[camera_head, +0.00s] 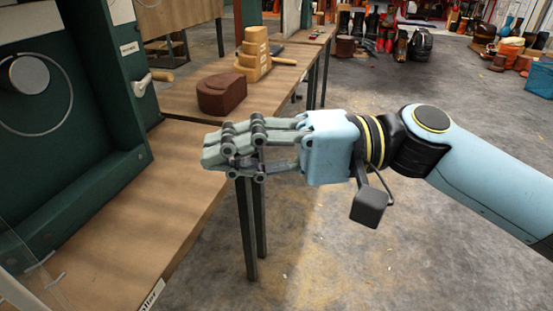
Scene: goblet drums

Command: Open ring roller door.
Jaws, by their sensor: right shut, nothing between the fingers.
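A dark green machine (75,195) stands on the wooden table (190,190) at the left; I take it for the ring roller. A grey round disc (28,76) with a thin wire ring around it sits on its front. A clear panel with small hinge-like pieces (50,282) shows at the lower left and is partly cut off; I cannot tell whether it is the door. My right gripper (212,150) is shut and empty, pointing left above the table's right edge, apart from the machine. My left gripper is not in view.
A pale handle (152,81) sticks out from the machine's right side. A brown block (222,94) and a stepped wooden block (254,55) stand on the table behind my right gripper. A table leg (247,230) stands below it. The concrete floor at the right is open.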

